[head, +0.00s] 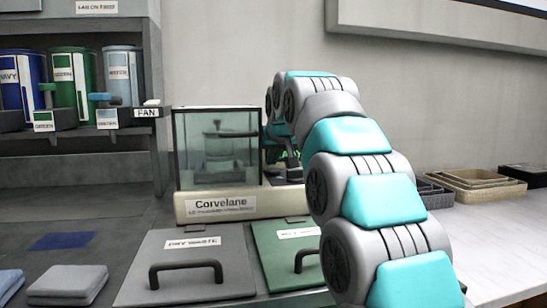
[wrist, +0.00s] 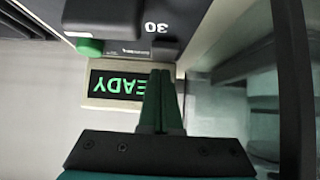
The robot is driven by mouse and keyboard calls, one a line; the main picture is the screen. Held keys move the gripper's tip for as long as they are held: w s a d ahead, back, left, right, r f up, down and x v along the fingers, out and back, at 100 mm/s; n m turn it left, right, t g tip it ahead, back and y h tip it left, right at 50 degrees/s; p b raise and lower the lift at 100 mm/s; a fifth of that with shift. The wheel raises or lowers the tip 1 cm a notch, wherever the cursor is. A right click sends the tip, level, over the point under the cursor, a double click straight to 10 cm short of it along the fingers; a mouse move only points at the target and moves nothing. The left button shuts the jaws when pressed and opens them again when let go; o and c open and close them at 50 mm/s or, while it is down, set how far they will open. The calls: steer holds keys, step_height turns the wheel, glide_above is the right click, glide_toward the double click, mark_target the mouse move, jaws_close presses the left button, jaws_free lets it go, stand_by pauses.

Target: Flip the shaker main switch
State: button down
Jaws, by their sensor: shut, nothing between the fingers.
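A machine labelled Corvelane (head: 215,207) stands on the bench in the head view, with a glass-walled box (head: 187,150) on top. My arm covers its right side. In the wrist view, my gripper (wrist: 161,73) is shut and empty, its fingertips close to a control panel. A lit green READY display (wrist: 106,84) appears upside down left of the fingers. A green knob (wrist: 89,47) and a dark block (wrist: 152,48) near the number 30 sit above it. I cannot tell which part is the shaker main switch, or whether the fingertips touch anything.
A grey lid (head: 200,257) and a green lid (head: 270,245), both with handles, lie in front of the machine. A shelf at left holds several canisters (head: 68,85) and a FAN label (head: 146,113). Trays (head: 480,183) stand at right. Clear glass edges the wrist view's right.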

stand_by(0.4)
steer(key=v, duration=0.7)
steer(key=shift+s+r, duration=0.25)
steer(key=shift+d, duration=0.1)
